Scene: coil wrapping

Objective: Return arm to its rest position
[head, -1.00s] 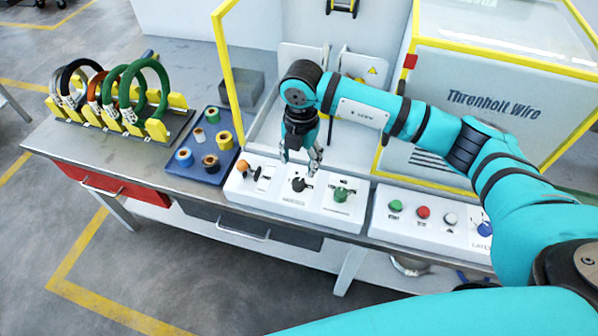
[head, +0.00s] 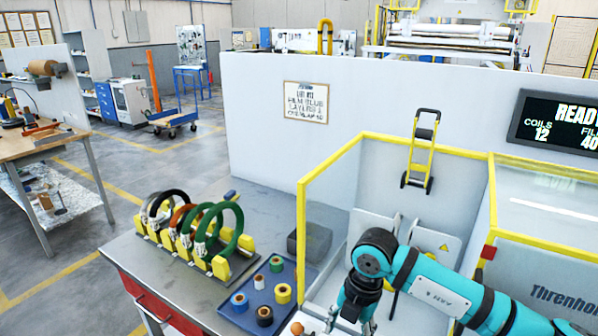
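My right arm (head: 435,288), teal with black bands, comes in from the lower right. Its gripper (head: 351,322) hangs down at the bottom edge, over the front of the machine bench. Its fingers stand apart with nothing visible between them, though the tips are near or past the picture edge. My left gripper is not in view.
A yellow-framed enclosure (head: 303,235) stands around the arm. Left of it are a blue tray (head: 238,318) with several small rolls and a rack of coils (head: 222,268). A sign (head: 306,102) and a display (head: 560,124) show behind.

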